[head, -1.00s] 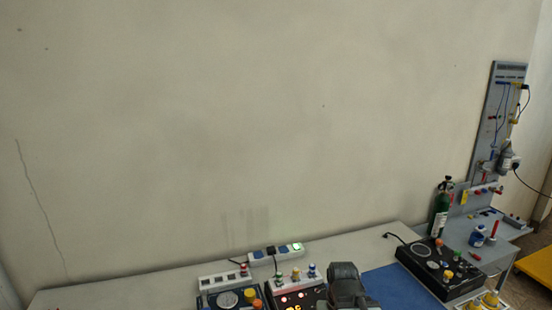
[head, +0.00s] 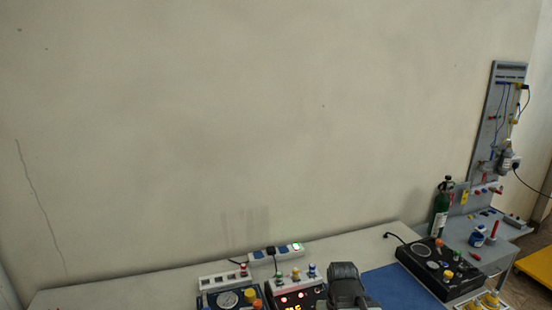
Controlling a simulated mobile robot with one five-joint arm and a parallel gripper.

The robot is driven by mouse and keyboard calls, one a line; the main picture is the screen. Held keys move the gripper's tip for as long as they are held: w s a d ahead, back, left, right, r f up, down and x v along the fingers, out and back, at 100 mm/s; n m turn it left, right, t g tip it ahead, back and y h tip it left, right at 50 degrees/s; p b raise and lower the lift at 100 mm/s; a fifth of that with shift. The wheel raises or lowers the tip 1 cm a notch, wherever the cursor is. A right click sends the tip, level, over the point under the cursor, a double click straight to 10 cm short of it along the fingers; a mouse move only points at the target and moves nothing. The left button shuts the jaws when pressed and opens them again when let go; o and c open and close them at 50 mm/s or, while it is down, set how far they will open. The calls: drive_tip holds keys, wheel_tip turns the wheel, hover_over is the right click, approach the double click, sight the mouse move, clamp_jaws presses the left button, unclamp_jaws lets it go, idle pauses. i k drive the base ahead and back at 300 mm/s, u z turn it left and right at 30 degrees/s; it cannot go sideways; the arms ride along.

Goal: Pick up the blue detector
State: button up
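A small blue object with a white part (head: 478,237) stands on the grey side table at the right. It may be the blue detector, but it is too small to tell for sure. A dark grey part of my own arm shows at the bottom edge, in front of the long table. My gripper's fingers are not in view, so I cannot see whether they hold anything.
The long table (head: 130,289) holds a blue mat (head: 386,286), a black control box (head: 425,262), a lit panel (head: 292,297) and power strips (head: 276,255). A green cylinder (head: 440,212) stands by the grey side table (head: 458,232). The long table's left part is clear.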

sight(312, 274)
drive_tip(key=u, duration=2.6)
drive_tip(key=k, duration=0.7)
drive_tip(key=z, duration=0.85)
drive_tip(key=i, duration=0.95)
drive_tip(key=u, duration=0.05)
